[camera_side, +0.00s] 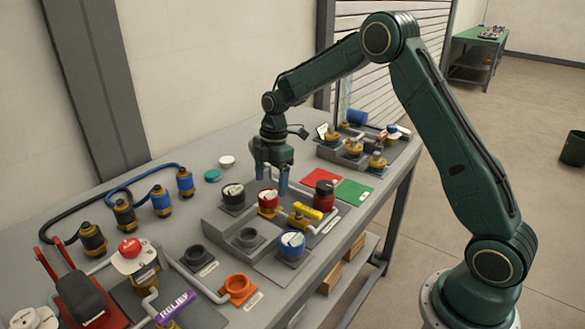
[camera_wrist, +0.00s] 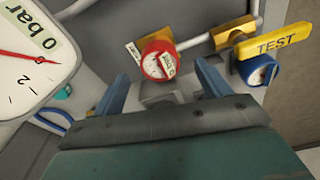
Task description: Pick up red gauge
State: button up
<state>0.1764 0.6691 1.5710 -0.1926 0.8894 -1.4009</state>
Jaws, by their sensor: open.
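The red gauge (camera_side: 268,198) sits on a brass fitting on the grey raised block in the side view. In the wrist view the red gauge (camera_wrist: 158,58) shows its white dial and a small white label, beyond and between the fingertips. My gripper (camera_side: 273,187) points down over the block, its blue fingers close to the red gauge. My gripper (camera_wrist: 163,72) is open in the wrist view, with one blue finger on each side and nothing held. I cannot tell whether a finger touches the gauge.
A black gauge (camera_side: 233,194) stands left of the red gauge, and a yellow TEST handle (camera_side: 306,211) to its right. A red-and-black cylinder (camera_side: 325,194) and a blue gauge (camera_side: 292,244) are near. A large white "0 bar" dial (camera_wrist: 30,60) fills the wrist view's left.

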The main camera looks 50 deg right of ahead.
aim_at(268, 194)
jog(key=shift+w+a+f, duration=0.1)
jog(key=shift+a+f, duration=0.1)
jog(key=shift+f, duration=0.65)
jog(key=shift+a+f, duration=0.15)
jog(key=shift+f, duration=0.65)
jog(key=shift+w+a+f, duration=0.1)
jog(key=shift+a+f, duration=0.1)
jog(key=shift+f, duration=0.65)
jog(key=shift+c, duration=0.3)
jog(key=c, duration=1.2)
jog(key=shift+r, duration=0.1)
notch_tip(268, 194, up, 20)
